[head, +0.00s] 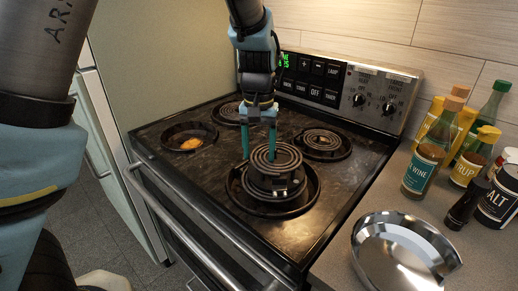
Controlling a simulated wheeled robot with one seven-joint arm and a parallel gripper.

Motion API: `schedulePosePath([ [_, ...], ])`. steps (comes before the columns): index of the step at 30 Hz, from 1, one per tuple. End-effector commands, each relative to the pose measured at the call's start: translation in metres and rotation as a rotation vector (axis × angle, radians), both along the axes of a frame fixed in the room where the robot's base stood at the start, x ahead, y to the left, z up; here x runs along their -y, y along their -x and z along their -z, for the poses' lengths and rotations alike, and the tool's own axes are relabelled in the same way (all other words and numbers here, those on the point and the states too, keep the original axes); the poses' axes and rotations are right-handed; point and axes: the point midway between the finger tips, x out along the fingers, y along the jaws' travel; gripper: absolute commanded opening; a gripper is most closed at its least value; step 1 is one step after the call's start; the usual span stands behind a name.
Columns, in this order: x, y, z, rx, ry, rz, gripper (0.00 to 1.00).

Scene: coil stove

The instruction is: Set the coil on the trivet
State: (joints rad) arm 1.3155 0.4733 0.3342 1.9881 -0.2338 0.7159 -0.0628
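A dark spiral coil (287,157) sits raised above the round black pan (262,211) of the front burner. Beneath the coil is a dark blocky support (278,187), which may be the trivet; its shape is partly hidden. My gripper (258,155) reaches down from above to the coil's far left rim. Its two teal fingers stand apart, the right one over the coil and the left one at its edge. I cannot tell whether they clamp the rim.
Other coils sit at the back right (322,142) and back (230,112). The left burner pan (187,136) has no coil and holds an orange spot. A shiny metal bowl (400,255) and several bottles (425,168) stand on the right counter. The control panel (345,90) rises behind.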

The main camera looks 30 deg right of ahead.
Motion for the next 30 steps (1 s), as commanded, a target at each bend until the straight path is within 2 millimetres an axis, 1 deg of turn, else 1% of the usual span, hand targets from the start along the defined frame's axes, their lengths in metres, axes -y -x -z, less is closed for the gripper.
schedulePosePath([
  [1, 0.000, 0.000, 0.000, 0.000, 0.000, 0.000, 0.70],
  [7, 0.000, 0.000, 0.000, 0.000, 0.000, 0.000, 0.92],
  [14, 0.000, 0.000, -0.001, 0.000, 0.000, 0.000, 0.92],
  [17, 0.000, 0.000, -0.006, 0.000, 0.001, 0.000, 0.92],
  [20, 0.001, 0.000, -0.017, 0.001, 0.005, 0.000, 0.92],
  [23, 0.001, 0.000, -0.035, 0.001, 0.006, 0.001, 0.92],
  [30, 0.001, -0.001, -0.086, 0.001, 0.006, 0.001, 0.92],
])
